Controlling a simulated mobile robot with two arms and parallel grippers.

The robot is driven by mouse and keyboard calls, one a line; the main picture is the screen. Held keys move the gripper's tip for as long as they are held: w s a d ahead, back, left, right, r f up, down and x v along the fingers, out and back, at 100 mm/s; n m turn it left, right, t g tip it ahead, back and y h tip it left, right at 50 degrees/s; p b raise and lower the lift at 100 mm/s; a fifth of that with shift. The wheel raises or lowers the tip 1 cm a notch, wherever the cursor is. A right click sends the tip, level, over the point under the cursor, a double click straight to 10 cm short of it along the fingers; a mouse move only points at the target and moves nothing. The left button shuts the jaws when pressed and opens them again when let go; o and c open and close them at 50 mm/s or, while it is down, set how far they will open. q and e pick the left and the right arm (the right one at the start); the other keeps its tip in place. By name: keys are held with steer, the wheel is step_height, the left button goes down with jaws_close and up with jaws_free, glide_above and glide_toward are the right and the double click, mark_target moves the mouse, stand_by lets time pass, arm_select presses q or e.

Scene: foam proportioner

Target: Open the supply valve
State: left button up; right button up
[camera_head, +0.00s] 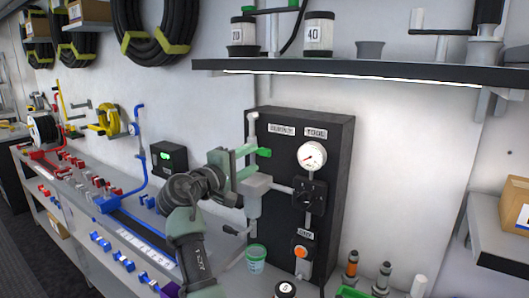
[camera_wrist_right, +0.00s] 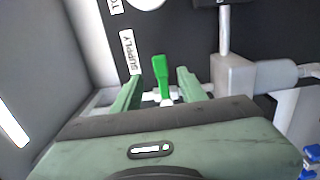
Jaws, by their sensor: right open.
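The supply valve has a green lever handle (camera_head: 264,152) on the left side of the black panel (camera_head: 333,150), by the supply label (camera_head: 282,129). In the right wrist view the green handle (camera_wrist_right: 161,76) stands between the fingertips. My right gripper (camera_head: 247,162) is open at the panel's left side, with its green fingers pointing toward the handle. It also shows in the right wrist view (camera_wrist_right: 160,90), one finger on each side of the handle, with gaps visible. Any contact is not visible. The valve body is partly hidden by the fingers. My left gripper is not in view.
The panel carries a gauge (camera_head: 312,155), a black knob (camera_head: 309,196) and an orange button (camera_head: 301,251). A grey fitting (camera_head: 257,188) is just below the gripper. A shelf (camera_head: 350,70) overhangs the panel. A green-lidded cup (camera_head: 256,257) stands below.

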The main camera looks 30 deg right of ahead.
mark_target(263, 153)
steer(key=p+x, duration=0.2)
steer(key=x, duration=0.4)
steer(key=shift+d, duration=0.25)
steer(key=shift+w+d+p, duration=0.2)
steer(key=shift+d+p, duration=0.1)
steer(key=shift+f, duration=0.1)
jaws_close()
stand_by(0.8)
